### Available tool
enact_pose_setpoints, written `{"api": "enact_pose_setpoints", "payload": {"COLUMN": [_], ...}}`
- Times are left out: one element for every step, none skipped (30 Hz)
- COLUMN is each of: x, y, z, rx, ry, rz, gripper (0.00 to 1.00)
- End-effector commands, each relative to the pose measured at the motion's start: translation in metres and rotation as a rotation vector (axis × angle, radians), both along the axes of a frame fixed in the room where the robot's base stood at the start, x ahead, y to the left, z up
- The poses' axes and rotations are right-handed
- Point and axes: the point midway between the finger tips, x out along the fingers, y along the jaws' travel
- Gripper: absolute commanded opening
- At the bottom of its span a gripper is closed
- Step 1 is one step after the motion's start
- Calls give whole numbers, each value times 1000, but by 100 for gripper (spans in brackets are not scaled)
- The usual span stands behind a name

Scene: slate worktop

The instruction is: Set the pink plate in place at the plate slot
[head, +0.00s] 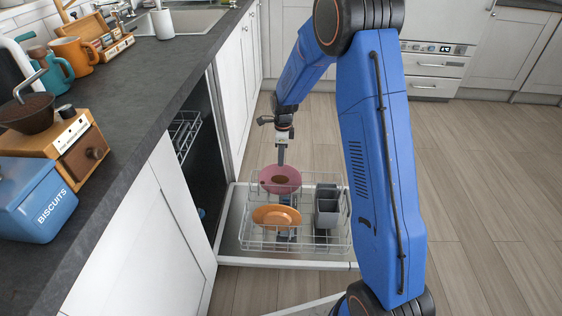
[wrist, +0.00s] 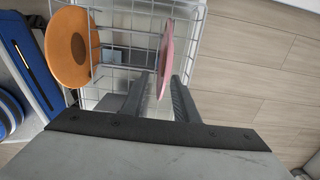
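The pink plate (head: 280,180) stands on edge in the far part of the lower dishwasher rack (head: 262,247) in the head view. In the wrist view the pink plate (wrist: 166,55) shows nearly edge-on. My gripper (head: 281,162) is just above the plate, pointing down. In the wrist view my gripper (wrist: 161,76) has its fingers apart, one on each side of the plate's near edge.
An orange plate (head: 276,216) leans in the rack nearer the camera, apart from the pink one. A grey cutlery basket (head: 327,206) stands at the rack's right. The open dishwasher door (head: 229,232) lies under the rack. The counter (head: 130,110) runs along the left.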

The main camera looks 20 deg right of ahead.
Motion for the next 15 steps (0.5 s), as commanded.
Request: {"api": "enact_pose_setpoints", "payload": {"x": [1,1,1,1,1,1,1,1,1,1,1,1,1,1,1], "y": [0,-1,-1,-1,-1,-2,-2,-2,-3,-3,-3,-3,-4,-4,-4], "z": [12,18,26,32,38,46,52,58,66,72,78,86,92,97,105], "rx": [0,1,0,1,1,1,0,1,1,1,1,1,1,1,1], "ry": [-5,-4,-5,-4,-4,-4,-3,-4,-4,-4,-4,-3,-4,-4,-3], "rz": [0,0,0,0,0,0,0,0,0,0,0,0,0,0,0], "gripper": [27,27,27,27,27,27,27,27,27,27,27,27,27,27,27]}}
